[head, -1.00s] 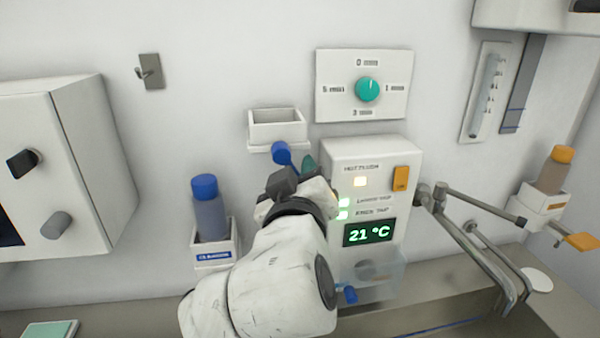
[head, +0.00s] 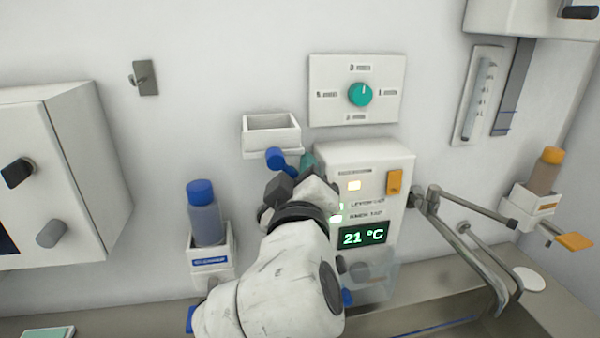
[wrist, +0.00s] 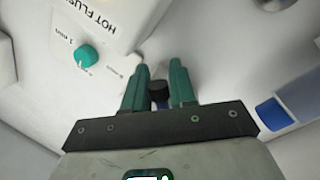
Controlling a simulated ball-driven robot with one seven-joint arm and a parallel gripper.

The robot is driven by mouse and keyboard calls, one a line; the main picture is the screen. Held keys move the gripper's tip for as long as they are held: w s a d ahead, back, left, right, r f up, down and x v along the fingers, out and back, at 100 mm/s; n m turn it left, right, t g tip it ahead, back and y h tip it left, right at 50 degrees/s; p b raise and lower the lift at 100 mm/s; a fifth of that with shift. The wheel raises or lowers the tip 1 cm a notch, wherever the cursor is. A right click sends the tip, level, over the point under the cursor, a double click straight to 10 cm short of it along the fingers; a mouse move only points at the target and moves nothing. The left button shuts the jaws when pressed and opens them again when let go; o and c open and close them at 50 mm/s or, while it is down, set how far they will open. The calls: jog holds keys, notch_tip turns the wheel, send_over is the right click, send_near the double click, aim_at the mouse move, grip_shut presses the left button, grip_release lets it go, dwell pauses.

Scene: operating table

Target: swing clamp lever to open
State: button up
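A blue-ended lever (head: 280,160) sticks out below the empty white wall holder (head: 270,133) in the head view. I take it to be the clamp lever. My gripper (head: 307,165) is right beside it, and only a bit of a teal finger shows past my dark wrist. In the wrist view my gripper (wrist: 159,88) has its two green fingers apart. A dark round end (wrist: 158,91) shows in the gap between them. I cannot tell whether the fingers touch it. The lever's lower part is hidden behind my arm in the head view.
The white heater box (head: 365,165) with a 21 °C display stands just right of my gripper. A blue-capped bottle (head: 205,222) sits in a holder to the left. Metal pipes (head: 470,250) and an orange-capped bottle (head: 546,170) are at the right.

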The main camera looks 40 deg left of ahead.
jog(key=o, duration=0.3)
jog(key=b+v, duration=0.1)
jog(key=v, duration=0.9)
jog(key=shift+s+d+b, duration=0.25)
jog(key=shift+s+b, duration=0.05)
jog(key=shift+b, duration=0.1)
